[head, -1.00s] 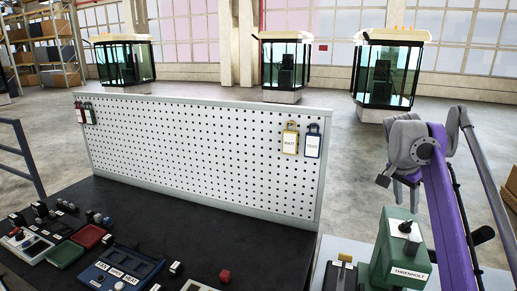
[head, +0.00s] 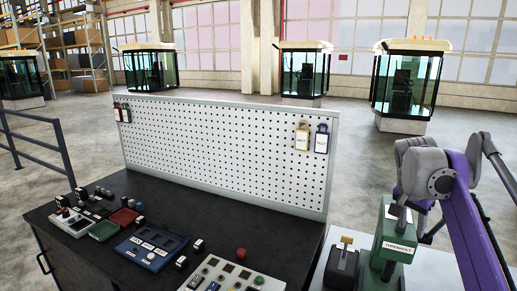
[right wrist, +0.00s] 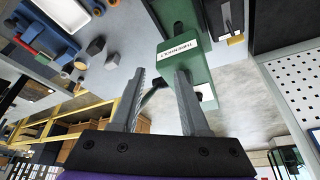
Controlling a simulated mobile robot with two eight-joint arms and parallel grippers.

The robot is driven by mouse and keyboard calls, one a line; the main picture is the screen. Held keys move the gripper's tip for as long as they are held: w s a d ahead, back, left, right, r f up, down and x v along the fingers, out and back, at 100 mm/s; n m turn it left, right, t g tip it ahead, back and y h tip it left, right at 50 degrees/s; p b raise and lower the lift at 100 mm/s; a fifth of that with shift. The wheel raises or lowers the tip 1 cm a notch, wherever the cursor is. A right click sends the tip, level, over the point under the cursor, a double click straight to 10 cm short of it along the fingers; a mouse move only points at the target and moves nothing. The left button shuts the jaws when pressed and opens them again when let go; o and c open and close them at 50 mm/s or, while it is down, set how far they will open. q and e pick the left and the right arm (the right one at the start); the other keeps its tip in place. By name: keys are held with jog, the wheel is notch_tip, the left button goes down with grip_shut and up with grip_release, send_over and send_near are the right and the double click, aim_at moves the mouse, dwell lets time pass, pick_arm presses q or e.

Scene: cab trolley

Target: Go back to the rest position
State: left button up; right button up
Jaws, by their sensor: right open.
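My right gripper (right wrist: 158,88) is open and empty in the right wrist view, its two grey fingers apart. A green labelled machine (right wrist: 190,57) shows beyond the fingers there, with no visible contact. In the head view my purple right arm comes in from the right, and its grey wrist end is beside and above the same green machine (head: 394,230). The fingers are hard to make out from there. My left gripper is in neither current view.
A dark bench (head: 255,230) holds control panels, trays and small knobs. A white pegboard (head: 220,150) stands along its back with hanging tags. A black device (head: 341,267) sits beside the green machine. A railing (head: 35,143) is at left; glass cabs stand on open floor behind.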

jog(key=s+a+f+n+t+y, duration=0.2)
jog(key=s+a+f+n, duration=0.4)
jog(key=s+a+f, duration=0.4)
jog(key=s+a+f+n+t+y, duration=0.1)
jog(key=s+a+f+n+t, duration=0.1)
jog(key=s+a+f+n, duration=0.4)
jog(key=s+a+f, duration=0.5)
jog(key=a+f, duration=0.2)
jog(key=f, duration=0.2)
jog(key=shift+f+y, duration=0.4)
jog(key=shift+s, duration=0.1)
